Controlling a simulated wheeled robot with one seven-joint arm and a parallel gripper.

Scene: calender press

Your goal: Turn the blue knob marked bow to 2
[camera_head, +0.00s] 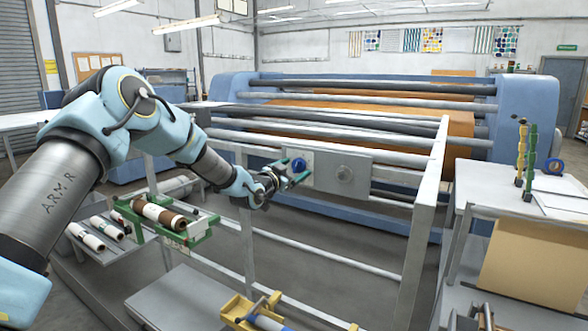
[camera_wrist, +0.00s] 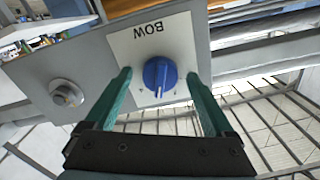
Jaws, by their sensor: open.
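The blue knob (camera_wrist: 160,76) sits on a white label plate marked BOW (camera_wrist: 149,42), which appears upside down in the wrist view. A raised ridge runs across the knob's face. The scale marks around it are too small to read. In the head view the knob (camera_head: 298,165) is on the grey panel in front of the press. My gripper (camera_wrist: 162,80) has its two green fingers on either side of the knob, open, with a gap visible on each side. In the head view my gripper (camera_head: 290,170) is right at the knob.
A grey metal knob or bolt (camera_wrist: 66,94) sits on the same panel, beside the label. A white frame post (camera_head: 430,210) stands right of the panel. A green rack with rolls (camera_head: 165,218) is at left, and a white table (camera_head: 520,195) is at right.

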